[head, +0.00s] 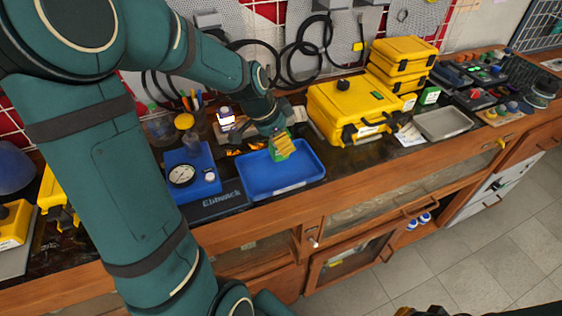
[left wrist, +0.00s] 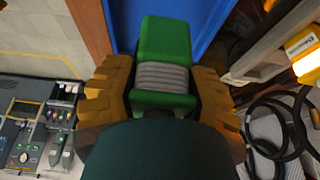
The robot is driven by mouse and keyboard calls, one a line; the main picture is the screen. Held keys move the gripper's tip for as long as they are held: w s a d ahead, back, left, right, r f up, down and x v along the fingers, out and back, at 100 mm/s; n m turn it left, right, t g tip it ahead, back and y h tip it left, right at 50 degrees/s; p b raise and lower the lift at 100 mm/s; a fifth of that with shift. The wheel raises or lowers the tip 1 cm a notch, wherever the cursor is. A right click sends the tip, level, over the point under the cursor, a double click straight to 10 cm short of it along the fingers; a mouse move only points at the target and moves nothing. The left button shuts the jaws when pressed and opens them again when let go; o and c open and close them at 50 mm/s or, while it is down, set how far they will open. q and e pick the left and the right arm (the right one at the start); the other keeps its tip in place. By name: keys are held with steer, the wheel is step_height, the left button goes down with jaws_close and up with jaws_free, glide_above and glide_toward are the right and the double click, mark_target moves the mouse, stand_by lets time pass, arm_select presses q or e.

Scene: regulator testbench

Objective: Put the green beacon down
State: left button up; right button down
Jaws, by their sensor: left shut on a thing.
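The green beacon (left wrist: 165,52), a green block with a grey ribbed band, sits between the two ochre fingers of my left gripper (left wrist: 163,88) in the left wrist view. The fingers are shut on it from both sides. In the head view the left gripper (head: 281,145) points down with the beacon over the blue tray (head: 257,184). The tray is otherwise empty. I cannot tell whether the beacon touches the tray floor. Only small dark and ochre parts, perhaps of my right gripper, show at the bottom right edge of the head view.
A blue gauge box (head: 191,172) stands left of the tray. A large yellow case (head: 352,108) stands to its right, with stacked yellow cases (head: 403,50) behind. A grey tray (head: 443,123) lies farther right. The wooden bench edge runs in front.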

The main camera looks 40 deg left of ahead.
mark_target(281, 156)
arm_select(q)
step_height(281, 156, down, 6)
steer(key=shift+r+b, duration=0.1)
steer(key=shift+b, duration=0.6)
steer(key=o, duration=1.2)
